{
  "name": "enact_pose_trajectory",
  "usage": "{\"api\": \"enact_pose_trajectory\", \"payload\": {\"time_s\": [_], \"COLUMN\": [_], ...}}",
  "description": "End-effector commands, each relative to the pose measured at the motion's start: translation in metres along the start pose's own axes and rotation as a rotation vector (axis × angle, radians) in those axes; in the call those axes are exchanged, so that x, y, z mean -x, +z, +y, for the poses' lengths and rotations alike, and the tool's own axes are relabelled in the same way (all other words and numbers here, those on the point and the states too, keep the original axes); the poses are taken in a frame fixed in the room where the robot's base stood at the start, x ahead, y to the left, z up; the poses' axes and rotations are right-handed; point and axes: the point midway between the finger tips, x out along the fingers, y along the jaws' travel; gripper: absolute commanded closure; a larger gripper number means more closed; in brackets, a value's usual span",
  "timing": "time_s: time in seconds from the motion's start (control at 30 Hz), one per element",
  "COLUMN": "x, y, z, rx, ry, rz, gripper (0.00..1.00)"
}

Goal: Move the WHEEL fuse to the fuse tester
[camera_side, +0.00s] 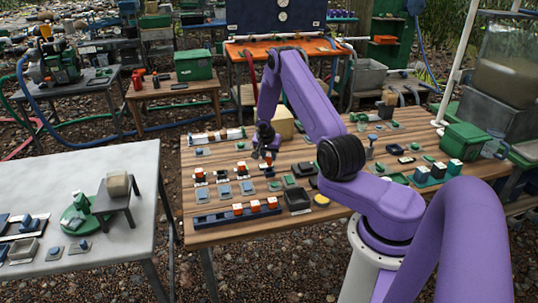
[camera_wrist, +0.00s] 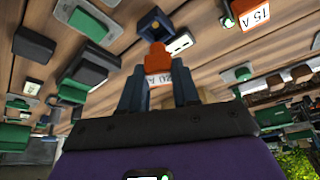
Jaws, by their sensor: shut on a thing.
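My gripper (camera_wrist: 157,88) is shut on an orange fuse (camera_wrist: 155,56) with a white label that reads about "20 A" upside down in the wrist view. No WHEEL marking is readable on it. I cannot tell which thing is the fuse tester.
Orange-topped fuses stand in a row (camera_side: 221,177) and in a blue strip (camera_side: 222,218) along the wooden table's (camera_side: 330,222) front left. A black tray (camera_side: 297,200) and a yellow disc (camera_side: 321,200) are nearby. A grey table (camera_side: 100,165) stands left across a gap.

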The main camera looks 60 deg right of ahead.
Motion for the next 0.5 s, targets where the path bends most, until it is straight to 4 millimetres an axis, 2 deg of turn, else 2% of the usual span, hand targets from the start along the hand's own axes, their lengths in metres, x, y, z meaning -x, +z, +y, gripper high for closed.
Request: {"api": "enact_pose_trajectory", "payload": {"time_s": [0.5], "x": [-0.0096], "y": [0.0042], "z": [0.0000], "rx": [0.001], "ry": [0.000], "rz": [0.000], "gripper": [0.98]}}
